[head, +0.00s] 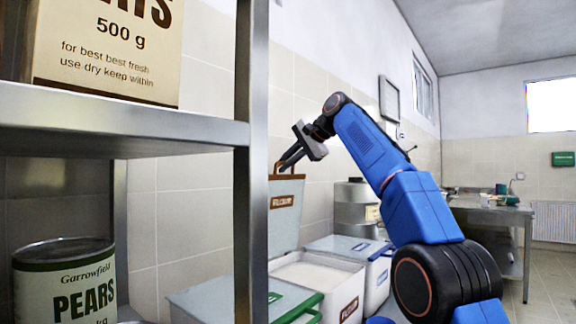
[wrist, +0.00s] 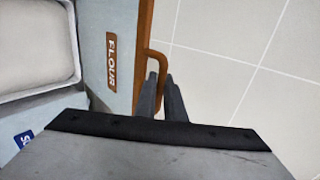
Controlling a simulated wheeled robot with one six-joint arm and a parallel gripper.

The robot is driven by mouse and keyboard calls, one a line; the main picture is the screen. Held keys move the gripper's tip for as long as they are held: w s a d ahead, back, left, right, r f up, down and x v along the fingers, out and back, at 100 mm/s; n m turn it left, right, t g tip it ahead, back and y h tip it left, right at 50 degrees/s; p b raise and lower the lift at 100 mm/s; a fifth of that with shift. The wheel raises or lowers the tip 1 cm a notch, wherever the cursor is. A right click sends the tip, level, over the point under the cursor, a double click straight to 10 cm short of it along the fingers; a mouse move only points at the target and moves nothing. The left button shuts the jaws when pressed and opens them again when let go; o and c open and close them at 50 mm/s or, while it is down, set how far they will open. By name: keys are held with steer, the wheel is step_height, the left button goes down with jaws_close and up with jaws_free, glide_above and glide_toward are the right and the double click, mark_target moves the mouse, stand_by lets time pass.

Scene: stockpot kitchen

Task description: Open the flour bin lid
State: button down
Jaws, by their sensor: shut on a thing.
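The flour bin lid (head: 284,222) is pale grey-blue with a brown edge and a brown label. It stands raised, nearly upright, at the back of the open flour bin (head: 348,308), whose white contents show. In the wrist view the lid (wrist: 112,20) carries the label FLOUR (wrist: 111,62) and a brown loop handle (wrist: 160,58) on its edge. My gripper (head: 284,166) is at the lid's top edge, shut on the handle. In the wrist view its dark fingers (wrist: 163,84) overlap the handle's end; the exact contact is partly hidden.
A closed bin with a green handle (head: 305,307) stands to the left, and a closed blue-handled bin (head: 350,247) to the right. A metal shelf (head: 120,122) with a pears tin (head: 65,285) fills the left foreground. A metal container (head: 355,206) stands behind. A tiled wall backs the bins.

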steer(key=shift+w+a+f, duration=0.1)
steer(key=shift+f, duration=0.15)
steer(key=c, duration=1.8)
jaws_free()
steer(key=shift+c, duration=0.2)
steer(key=v, duration=1.2)
steer(key=shift+r, duration=0.15)
